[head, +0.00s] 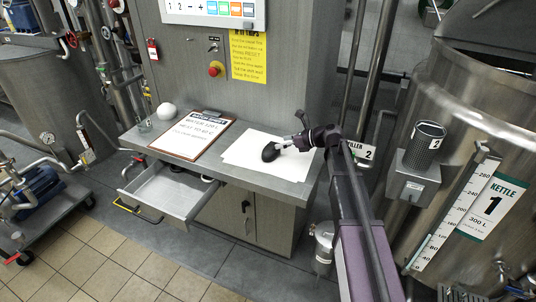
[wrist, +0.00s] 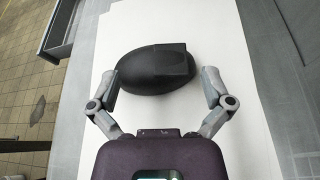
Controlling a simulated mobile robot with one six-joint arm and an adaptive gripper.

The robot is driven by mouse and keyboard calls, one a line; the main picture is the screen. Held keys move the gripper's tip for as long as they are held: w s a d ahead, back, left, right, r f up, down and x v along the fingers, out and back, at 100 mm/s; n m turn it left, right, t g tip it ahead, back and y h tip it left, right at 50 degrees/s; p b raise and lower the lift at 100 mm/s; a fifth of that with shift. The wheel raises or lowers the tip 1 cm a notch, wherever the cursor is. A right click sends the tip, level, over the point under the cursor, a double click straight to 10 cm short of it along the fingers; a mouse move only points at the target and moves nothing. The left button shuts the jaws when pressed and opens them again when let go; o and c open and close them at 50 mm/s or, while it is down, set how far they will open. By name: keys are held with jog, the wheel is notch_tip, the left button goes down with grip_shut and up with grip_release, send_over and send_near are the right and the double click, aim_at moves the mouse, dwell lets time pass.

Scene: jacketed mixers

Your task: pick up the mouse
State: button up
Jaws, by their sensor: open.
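The black mouse (head: 270,152) lies on white paper sheets on the grey counter in the head view. In the wrist view the mouse (wrist: 157,68) lies lengthwise across the space in front of my gripper (wrist: 160,82). The two grey fingers are spread wide, one near each end of the mouse. The left fingertip is close to the mouse's left end; I cannot tell whether it touches. In the head view my gripper (head: 287,144) is just to the right of the mouse, partly hidden by my arm.
An open drawer (head: 170,190) juts out below the counter (head: 290,186). A steel kettle (head: 470,110) stands at the right.

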aim_at(272, 144)
jog(key=shift+b+x, duration=0.5)
jog(key=shift+x, duration=1.2)
jog(key=shift+d, duration=0.1)
jog(key=shift+c, duration=0.2)
